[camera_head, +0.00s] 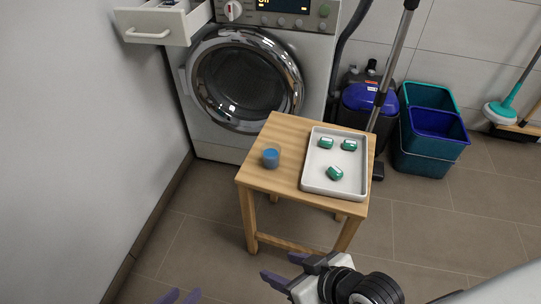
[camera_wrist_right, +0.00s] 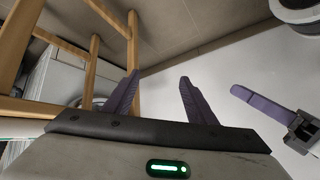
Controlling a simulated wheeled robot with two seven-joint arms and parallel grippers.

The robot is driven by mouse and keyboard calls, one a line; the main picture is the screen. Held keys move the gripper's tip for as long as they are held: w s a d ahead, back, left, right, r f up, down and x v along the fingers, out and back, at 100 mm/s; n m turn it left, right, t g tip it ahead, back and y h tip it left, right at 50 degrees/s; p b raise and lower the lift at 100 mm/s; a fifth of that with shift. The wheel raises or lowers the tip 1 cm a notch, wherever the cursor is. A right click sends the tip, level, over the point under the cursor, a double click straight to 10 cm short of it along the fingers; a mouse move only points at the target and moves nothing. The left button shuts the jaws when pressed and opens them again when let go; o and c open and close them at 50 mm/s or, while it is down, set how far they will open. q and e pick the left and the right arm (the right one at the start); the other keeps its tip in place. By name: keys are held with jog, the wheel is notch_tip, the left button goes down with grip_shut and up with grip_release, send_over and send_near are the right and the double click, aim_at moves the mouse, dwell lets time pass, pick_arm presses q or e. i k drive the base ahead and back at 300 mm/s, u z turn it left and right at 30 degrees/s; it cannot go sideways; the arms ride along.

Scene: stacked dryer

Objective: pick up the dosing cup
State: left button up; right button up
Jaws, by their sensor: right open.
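The dosing cup (camera_head: 271,158) is a small blue cup. It stands upright on the left part of the wooden table (camera_head: 283,132) in the head view. My right gripper (camera_head: 279,266) is open and empty in front of the table, apart from the cup. Its two purple fingers also show spread in the right wrist view (camera_wrist_right: 158,82), where the cup does not show. My left gripper (camera_head: 180,297) is at the bottom edge of the head view, left of the right one. Its purple fingertips are apart with nothing between them; the rest is cut off.
A pale tray (camera_head: 316,184) with several green-and-white pods lies right of the cup. Behind stands a dryer (camera_head: 205,130) with an open drawer (camera_head: 155,27). A vacuum cleaner (camera_head: 365,98) and buckets (camera_head: 422,160) stand at right. A wall is at left.

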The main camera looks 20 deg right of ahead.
aim_at(270, 152)
jog(key=z, duration=2.4)
jog(key=k, duration=1.55)
jog(key=u, duration=1.75)
jog(key=i, duration=1.05)
jog(key=u, duration=0.05)
